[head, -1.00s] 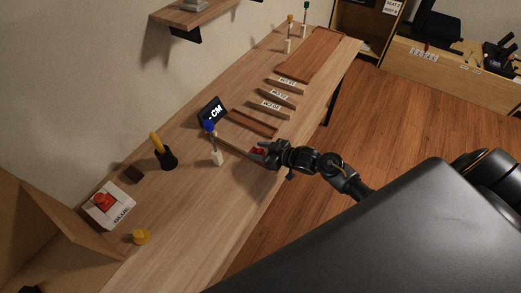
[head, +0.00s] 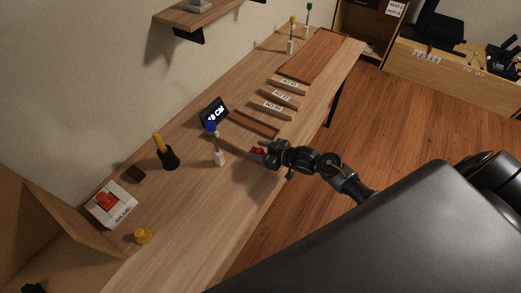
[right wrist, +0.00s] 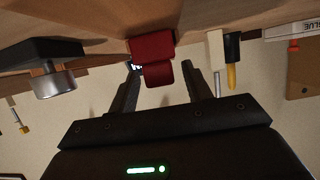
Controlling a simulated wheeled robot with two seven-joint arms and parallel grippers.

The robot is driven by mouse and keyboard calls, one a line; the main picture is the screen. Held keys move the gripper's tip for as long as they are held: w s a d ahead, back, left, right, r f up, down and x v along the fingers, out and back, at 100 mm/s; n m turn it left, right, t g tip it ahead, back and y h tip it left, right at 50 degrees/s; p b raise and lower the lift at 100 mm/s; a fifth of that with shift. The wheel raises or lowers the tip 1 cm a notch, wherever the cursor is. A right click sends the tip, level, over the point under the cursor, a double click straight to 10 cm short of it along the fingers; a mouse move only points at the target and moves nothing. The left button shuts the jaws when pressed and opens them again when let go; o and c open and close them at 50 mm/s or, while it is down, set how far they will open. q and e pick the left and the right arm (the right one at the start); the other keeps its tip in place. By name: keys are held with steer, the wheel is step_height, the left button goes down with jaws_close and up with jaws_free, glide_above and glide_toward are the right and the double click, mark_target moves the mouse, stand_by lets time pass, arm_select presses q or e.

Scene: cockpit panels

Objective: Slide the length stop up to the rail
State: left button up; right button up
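The red length stop (head: 257,151) sits at the front end of the dark wooden strip assembly on the bench. In the right wrist view the stop (right wrist: 152,58) is a red block between the fingertips. My right gripper (head: 262,147) is at the stop, with its fingers (right wrist: 160,80) spread on both sides and visible gaps beside the lower part of the block. My left gripper is not seen.
Labelled wooden blocks (head: 281,92) lie beyond the rail.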

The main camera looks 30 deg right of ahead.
steer(key=b+v, duration=0.1)
steer(key=v, duration=0.8)
steer(key=shift+s+d+b, duration=0.1)
steer(key=shift+s+b, duration=0.05)
steer(key=shift+b, duration=0.15)
steer(key=shift+s+d+r, duration=0.35)
steer(key=shift+s, duration=0.2)
